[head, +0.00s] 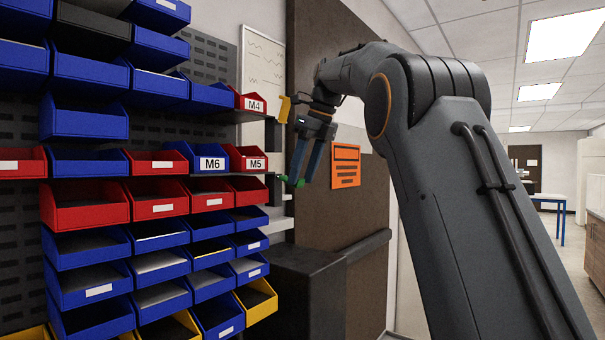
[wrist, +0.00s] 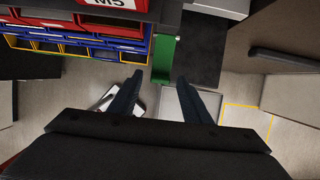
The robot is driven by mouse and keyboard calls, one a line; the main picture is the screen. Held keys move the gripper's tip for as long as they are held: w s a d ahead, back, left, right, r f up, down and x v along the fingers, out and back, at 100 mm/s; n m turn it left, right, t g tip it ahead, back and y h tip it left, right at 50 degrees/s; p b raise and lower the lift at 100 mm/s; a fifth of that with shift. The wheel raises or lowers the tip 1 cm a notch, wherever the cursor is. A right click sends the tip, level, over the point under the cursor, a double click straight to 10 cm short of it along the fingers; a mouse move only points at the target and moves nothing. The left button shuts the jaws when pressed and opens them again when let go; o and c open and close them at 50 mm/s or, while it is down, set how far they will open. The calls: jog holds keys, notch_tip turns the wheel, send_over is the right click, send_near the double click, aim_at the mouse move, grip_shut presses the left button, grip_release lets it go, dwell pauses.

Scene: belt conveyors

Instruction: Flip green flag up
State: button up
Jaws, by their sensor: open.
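The green flag (wrist: 165,58) shows in the wrist view as a flat green strip, hanging from the dark shelf edge near the M5 bin. In the head view only small green parts of the flag (head: 284,179) show, beside and behind my fingertips. My gripper (head: 301,178) points downward at the right end of the bin rack, with its two blue fingers apart. In the wrist view my gripper (wrist: 160,76) is open, with the flag's lower end just ahead of and between the fingertips. I cannot tell whether a finger touches the flag.
A yellow flag (head: 284,108) stands upright by the M4 bin (head: 252,104), above the green one. The M5 bin (head: 254,163) is left of my gripper. A dark box (head: 300,285) stands below. An orange sign (head: 346,166) hangs on the brown door behind.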

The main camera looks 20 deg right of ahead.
jog(key=v, duration=0.7)
jog(key=shift+r, duration=0.35)
jog(key=shift+s+d, duration=0.1)
jog(key=shift+s, duration=0.05)
